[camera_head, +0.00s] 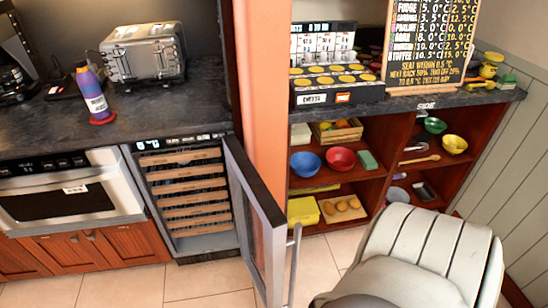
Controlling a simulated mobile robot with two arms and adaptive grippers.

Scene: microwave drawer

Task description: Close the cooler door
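The cooler (190,190) is built in under the dark counter, with several wooden racks inside. Its door (258,215) is hinged on the right side and stands wide open, swung out towards me. The door has a dark frame with a glass pane, and a vertical metal handle (295,262) on its outer side. Neither gripper can be made out in the head view.
An orange pillar (262,100) stands right behind the door. A microwave drawer (70,192) is left of the cooler. Open shelves (375,175) with bowls are on the right. The tiled floor (205,282) before the cooler is clear.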

